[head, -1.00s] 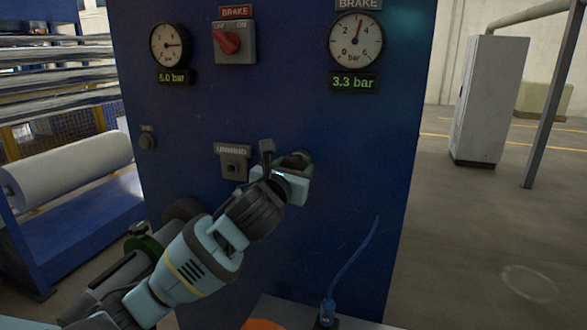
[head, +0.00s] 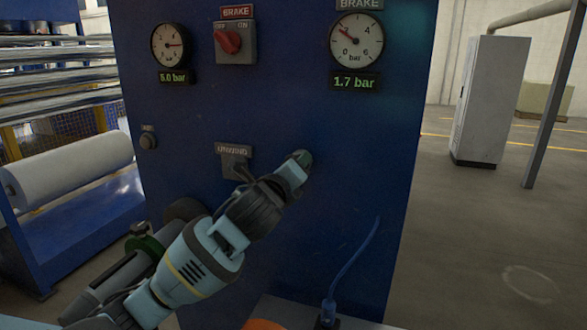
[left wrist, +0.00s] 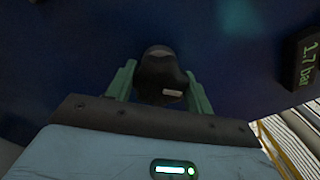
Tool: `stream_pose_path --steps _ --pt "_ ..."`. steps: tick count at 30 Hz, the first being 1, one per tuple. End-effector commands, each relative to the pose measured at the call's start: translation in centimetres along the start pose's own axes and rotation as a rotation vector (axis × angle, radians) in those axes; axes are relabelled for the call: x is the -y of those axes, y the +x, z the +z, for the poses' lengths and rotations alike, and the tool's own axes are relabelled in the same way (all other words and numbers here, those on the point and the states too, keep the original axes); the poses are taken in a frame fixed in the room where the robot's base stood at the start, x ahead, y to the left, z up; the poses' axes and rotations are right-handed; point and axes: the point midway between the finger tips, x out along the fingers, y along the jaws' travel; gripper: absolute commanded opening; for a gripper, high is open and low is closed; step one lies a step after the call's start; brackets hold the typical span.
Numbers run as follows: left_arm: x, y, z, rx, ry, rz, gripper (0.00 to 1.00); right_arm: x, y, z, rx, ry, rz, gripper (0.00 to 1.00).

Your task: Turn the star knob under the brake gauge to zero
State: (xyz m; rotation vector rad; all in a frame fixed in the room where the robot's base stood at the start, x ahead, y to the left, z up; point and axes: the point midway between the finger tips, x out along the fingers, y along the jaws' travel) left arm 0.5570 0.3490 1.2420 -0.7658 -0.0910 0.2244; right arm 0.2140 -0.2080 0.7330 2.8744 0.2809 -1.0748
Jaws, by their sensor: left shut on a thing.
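The brake gauge (head: 356,40) is at the upper right of the blue panel, under a BRAKE label. Its needle points to the upper left, and the display (head: 354,83) below it reads 1.7 bar. The black star knob (left wrist: 160,76) sits between the green fingers of my left gripper (left wrist: 161,88) in the left wrist view. In the head view my left gripper (head: 300,168) is at the panel below the gauge, shut on the knob and mostly hiding it. My right gripper is not in view.
A red BRAKE switch (head: 235,42) and a second gauge (head: 168,45) reading 5.0 bar are at the panel's upper left. The UNWIND control (head: 236,158) is left of my gripper.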

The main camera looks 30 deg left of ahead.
Motion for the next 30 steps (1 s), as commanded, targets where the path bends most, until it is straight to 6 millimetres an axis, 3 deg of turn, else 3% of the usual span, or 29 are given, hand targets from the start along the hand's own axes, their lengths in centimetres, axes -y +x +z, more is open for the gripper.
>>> stream_pose_path --steps 18,30 --pt "-0.21 0.01 -0.24 -0.003 -0.564 0.002 0.29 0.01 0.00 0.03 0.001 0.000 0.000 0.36" --pt "-0.23 0.01 -0.22 -0.002 -0.774 0.002 0.29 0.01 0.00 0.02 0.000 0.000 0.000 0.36"
